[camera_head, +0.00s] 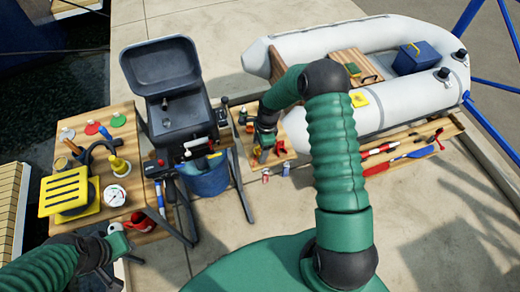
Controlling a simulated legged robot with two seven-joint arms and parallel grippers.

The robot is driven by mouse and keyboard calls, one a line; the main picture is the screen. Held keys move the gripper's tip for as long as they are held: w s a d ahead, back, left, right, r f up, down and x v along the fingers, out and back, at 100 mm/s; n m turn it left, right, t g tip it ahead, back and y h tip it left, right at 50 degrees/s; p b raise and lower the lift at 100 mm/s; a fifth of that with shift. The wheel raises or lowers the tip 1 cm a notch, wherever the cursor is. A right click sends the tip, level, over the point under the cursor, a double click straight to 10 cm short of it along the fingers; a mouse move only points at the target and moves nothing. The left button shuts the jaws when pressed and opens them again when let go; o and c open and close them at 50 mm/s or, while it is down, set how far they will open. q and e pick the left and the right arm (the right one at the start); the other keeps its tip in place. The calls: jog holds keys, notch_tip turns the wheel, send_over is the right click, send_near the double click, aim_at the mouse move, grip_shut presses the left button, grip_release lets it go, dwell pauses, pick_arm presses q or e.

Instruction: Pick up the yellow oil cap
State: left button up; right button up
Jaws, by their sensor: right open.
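My right arm bends over from the right, and its gripper (262,148) points down over a small wooden board (285,152). The gripper is open. A small yellow spot (257,151) shows at its fingertips; it may be the yellow oil cap, but it is too small and covered to be sure. I cannot tell whether the fingers touch it. My left gripper (112,246) is at the lower left, by the front edge of the wooden table; its fingers are unclear.
The wooden table (145,222) at left holds a yellow slatted box (64,191), a white gauge (114,195) and coloured discs. A grey dinghy (300,47) lies behind; tools lie on a plank at right.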

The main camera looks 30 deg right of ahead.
jog(key=shift+w+f, duration=0.1)
jog(key=shift+w, duration=0.05)
jog(key=c, duration=1.4)
